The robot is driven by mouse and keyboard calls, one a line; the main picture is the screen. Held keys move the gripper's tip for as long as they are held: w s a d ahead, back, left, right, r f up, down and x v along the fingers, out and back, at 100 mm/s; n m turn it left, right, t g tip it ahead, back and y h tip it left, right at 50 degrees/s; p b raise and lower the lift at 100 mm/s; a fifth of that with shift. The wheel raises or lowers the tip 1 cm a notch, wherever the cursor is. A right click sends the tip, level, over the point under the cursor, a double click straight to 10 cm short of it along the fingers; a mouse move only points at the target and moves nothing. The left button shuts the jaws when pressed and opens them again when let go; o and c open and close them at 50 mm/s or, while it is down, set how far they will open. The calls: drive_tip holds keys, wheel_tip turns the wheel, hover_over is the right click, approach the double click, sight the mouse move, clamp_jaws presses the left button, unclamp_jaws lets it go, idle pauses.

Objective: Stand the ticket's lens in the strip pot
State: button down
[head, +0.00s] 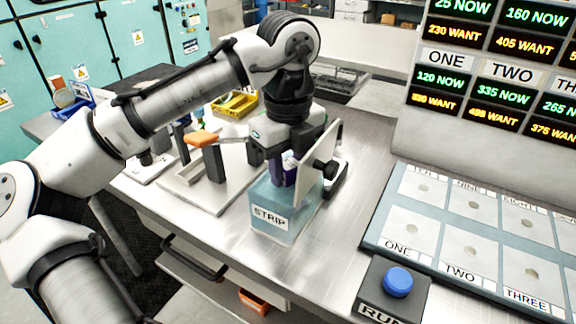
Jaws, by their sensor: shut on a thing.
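The strip pot (270,211) is a translucent teal box with a white STRIP label, near the middle of the steel bench. My gripper (286,172) points down over the pot's opening and is shut on a small purple-and-white piece (290,169). That piece is mostly hidden by the fingers, and I cannot tell for sure that it is the lens. Its lower end is at about the height of the pot's rim; I cannot tell whether it is inside. A pale panel with a black knob (318,168) stands tilted at the pot's right side, close to my gripper.
A yellow bin (234,104) is behind. A blue button (398,282) and a numbered panel (470,240) are at right. The bench between is clear.

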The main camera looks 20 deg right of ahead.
drive_tip(key=c, duration=1)
unclamp_jaws()
drive_tip(key=shift+f, duration=0.1)
wheel_tip(320, 180, up, 12)
drive_tip(key=shift+r+p, duration=0.15)
drive_tip(key=shift+p, duration=0.45)
